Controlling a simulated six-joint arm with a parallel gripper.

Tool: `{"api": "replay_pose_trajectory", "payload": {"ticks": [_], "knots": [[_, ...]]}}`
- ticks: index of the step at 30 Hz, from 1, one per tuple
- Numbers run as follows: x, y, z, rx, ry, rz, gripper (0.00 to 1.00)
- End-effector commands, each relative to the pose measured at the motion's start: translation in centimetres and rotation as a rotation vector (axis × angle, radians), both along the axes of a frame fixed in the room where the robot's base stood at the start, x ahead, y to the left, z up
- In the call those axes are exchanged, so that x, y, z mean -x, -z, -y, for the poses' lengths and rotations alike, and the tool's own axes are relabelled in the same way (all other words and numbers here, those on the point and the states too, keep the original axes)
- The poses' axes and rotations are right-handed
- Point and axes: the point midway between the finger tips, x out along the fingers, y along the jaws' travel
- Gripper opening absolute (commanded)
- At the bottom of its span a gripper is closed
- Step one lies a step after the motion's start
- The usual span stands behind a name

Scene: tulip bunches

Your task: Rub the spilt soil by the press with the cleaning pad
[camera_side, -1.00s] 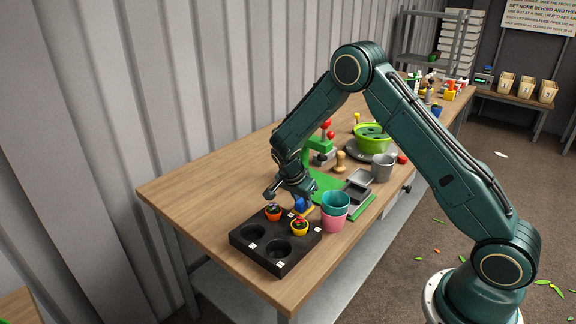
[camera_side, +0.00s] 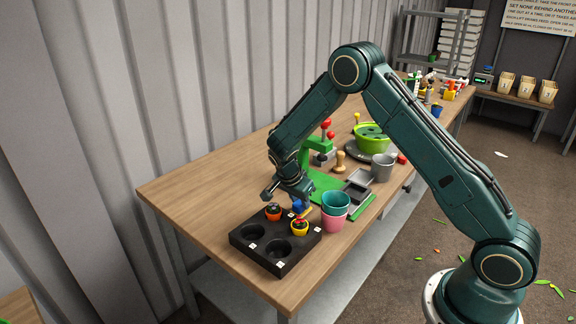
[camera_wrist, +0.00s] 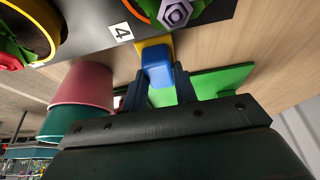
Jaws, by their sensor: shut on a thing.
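The cleaning pad (camera_wrist: 157,66) has a blue grip on a yellow base. My gripper (camera_wrist: 158,84) is shut on its blue grip, with one finger on each side. In the side view, the pad (camera_side: 300,206) is low over the table between the black tray and the green mat; I cannot tell whether it touches the wood. The green press (camera_side: 316,146) with red knobs stands behind my gripper (camera_side: 298,198). I cannot make out the spilt soil in either view; my arm and gripper cover part of the area by the press.
The black tray (camera_side: 270,262) with potted flowers is just in front of the pad. Stacked teal and pink pots (camera_side: 334,220) stand close on the right. A green mat (camera_side: 325,182), grey pot (camera_side: 383,167) and wooden stamp (camera_side: 340,163) lie beyond. The table's left part is clear.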

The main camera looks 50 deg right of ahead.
Motion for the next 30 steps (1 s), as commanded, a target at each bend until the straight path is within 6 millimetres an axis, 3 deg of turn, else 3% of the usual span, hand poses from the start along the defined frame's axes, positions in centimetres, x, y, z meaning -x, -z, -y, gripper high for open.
{"api": "replay_pose_trajectory", "payload": {"ticks": [15, 30], "knots": [[-4.6, 0.1, 0.0, 0.000, -0.001, 0.001, 0.07], [-6.8, 0.0, 0.0, 0.000, -0.001, 0.000, 0.07]]}}
